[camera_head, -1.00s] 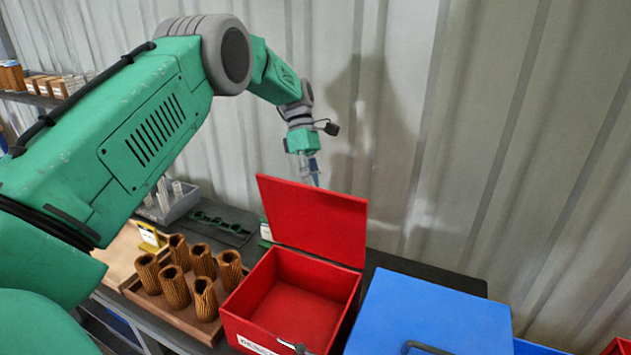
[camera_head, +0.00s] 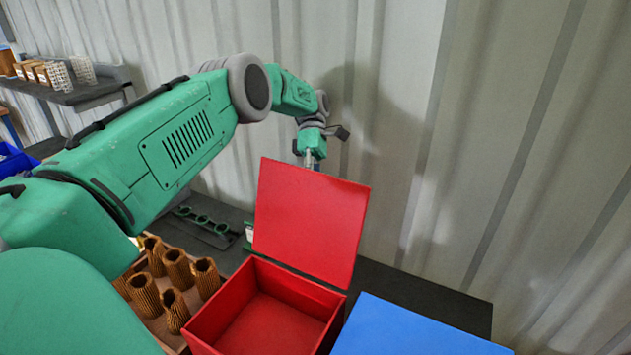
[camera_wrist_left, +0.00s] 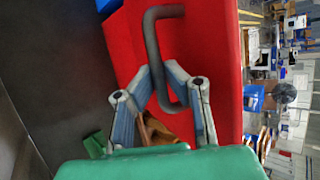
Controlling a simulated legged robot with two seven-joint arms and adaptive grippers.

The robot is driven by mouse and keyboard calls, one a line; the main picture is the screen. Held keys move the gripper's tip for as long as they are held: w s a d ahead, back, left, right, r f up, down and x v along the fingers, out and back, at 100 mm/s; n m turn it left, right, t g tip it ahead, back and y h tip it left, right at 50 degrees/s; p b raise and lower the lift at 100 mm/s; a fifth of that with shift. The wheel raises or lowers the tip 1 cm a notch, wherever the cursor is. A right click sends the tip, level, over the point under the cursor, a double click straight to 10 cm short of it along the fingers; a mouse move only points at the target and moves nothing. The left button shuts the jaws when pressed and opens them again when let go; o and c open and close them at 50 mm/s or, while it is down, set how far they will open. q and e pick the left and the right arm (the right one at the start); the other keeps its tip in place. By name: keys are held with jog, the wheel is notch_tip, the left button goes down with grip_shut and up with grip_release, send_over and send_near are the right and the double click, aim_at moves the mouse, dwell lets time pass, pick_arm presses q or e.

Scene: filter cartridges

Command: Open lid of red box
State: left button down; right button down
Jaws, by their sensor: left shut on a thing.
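The red box (camera_head: 207,318) stands on the dark table in the head view, with its inside showing empty. Its red lid (camera_head: 310,220) is raised at the back edge, with its inner face toward me. My left gripper (camera_head: 312,164) reaches down behind the lid's top edge, which hides its fingertips. In the left wrist view, the lid's outer face (camera_wrist_left: 213,45) shows a bent grey handle (camera_wrist_left: 153,38). My left gripper (camera_wrist_left: 158,76) is shut on this handle, with a fingertip at each side. My right gripper is in neither view.
A blue box (camera_head: 405,330) stands close to the right of the red box. Several ribbed brown cartridges (camera_head: 178,270) stand in a wooden tray to its left. A green holed holder (camera_head: 205,222) lies behind them. A corrugated wall (camera_head: 420,120) closes off the back.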

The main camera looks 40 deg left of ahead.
pick_arm(q)
jog(key=shift+w, duration=0.3)
jog(key=c, duration=1.6)
grip_release()
jog(key=shift+w, duration=0.1)
jog(key=shift+c, duration=0.2)
jog(key=shift+o, duration=0.2)
jog(key=shift+w+a+f, duration=0.15)
jog(key=shift+w+f, duration=0.2)
jog(key=shift+w, duration=0.15)
jog(key=shift+s+r, duration=0.15)
jog(key=shift+s, duration=0.1)
jog(key=shift+s, duration=0.1)
